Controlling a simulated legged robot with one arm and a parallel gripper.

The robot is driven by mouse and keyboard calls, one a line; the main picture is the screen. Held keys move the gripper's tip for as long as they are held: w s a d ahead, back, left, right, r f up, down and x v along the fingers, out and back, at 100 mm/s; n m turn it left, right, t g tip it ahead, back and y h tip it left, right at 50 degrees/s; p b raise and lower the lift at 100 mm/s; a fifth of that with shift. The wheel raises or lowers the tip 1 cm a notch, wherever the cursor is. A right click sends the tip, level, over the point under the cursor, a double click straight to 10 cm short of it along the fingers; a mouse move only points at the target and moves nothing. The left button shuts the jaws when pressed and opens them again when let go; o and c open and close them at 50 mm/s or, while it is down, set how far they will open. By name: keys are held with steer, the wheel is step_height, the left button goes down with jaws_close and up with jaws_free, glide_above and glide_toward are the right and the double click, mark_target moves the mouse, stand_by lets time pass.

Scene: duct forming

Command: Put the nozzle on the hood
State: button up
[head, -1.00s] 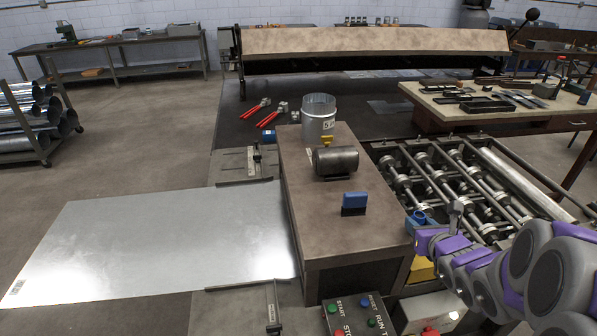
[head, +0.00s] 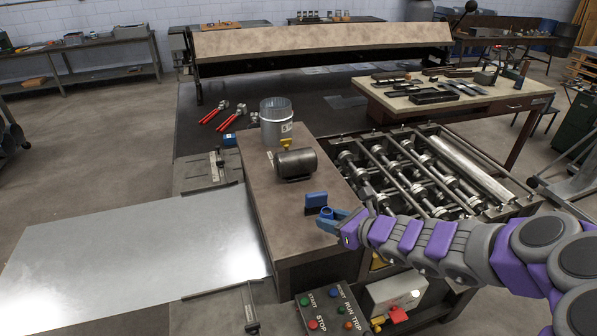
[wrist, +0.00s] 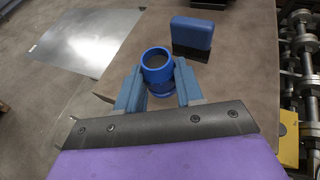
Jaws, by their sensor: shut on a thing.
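The nozzle is a short blue ring-shaped piece (wrist: 157,62), and it also shows in the head view (head: 326,212). My gripper (wrist: 151,88) is shut on it, with one blue finger on each side. In the head view my gripper (head: 330,218) reaches in from the right. The hood is the long brown box top of the machine (head: 262,215); in the wrist view its brown surface (wrist: 235,75) lies below and beyond the nozzle. The nozzle is near the hood's front right part. I cannot tell whether it touches the surface.
A blue-handled brush (head: 316,201) stands on the hood close beside the nozzle. A dark cylinder (head: 296,164) and a metal duct can (head: 277,121) stand farther back. Rollers (head: 410,170) lie right; a control panel (head: 332,310) is in front. The hood's near left part is bare.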

steer(key=p, duration=0.2)
glide_above(347, 203)
steer(key=shift+s+a+f, duration=0.15)
steer(key=shift+f, duration=0.25)
steer(key=shift+s+a+f, duration=0.1)
steer(key=shift+f, duration=0.25)
steer(key=shift+w+d, duration=0.3)
step_height(347, 203, down, 4)
steer(key=shift+r+b, duration=0.15)
steer(key=shift+b, duration=0.4)
steer(key=shift+r, duration=0.1)
steer(key=o, duration=1)
